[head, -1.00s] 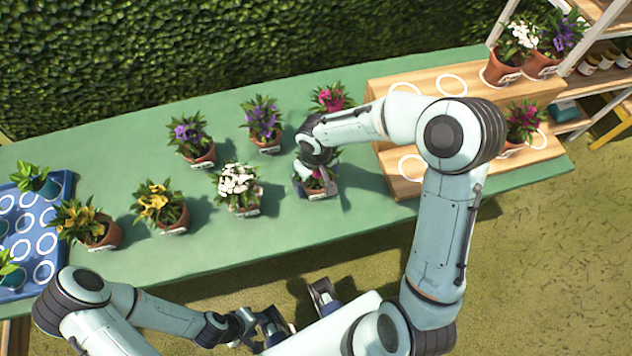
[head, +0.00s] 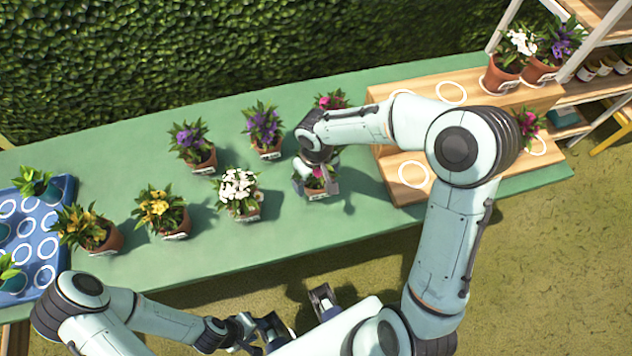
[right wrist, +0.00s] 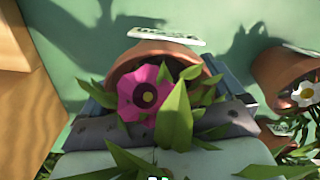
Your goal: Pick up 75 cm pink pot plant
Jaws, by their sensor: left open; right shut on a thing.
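My right gripper (head: 316,172) is shut on a pink-flowered plant in a terracotta pot (head: 318,190), near the front middle of the green table. In the right wrist view the pink bloom (right wrist: 145,93) and the pot rim (right wrist: 155,52) show between the jaws (right wrist: 160,125), with a white label beside the pot. The label's text is too small to read. The head view does not clearly show whether the pot touches the table. My left gripper (head: 258,328) is open and empty in front of the table's front edge. Another pink plant (head: 331,101) stands behind my right arm.
White (head: 239,192), purple (head: 265,128) and yellow (head: 160,210) potted plants stand left of the held pot. A wooden stepped stand (head: 385,97) with white rings is on the right, bearing several pots. A blue tray (head: 67,190) is far left.

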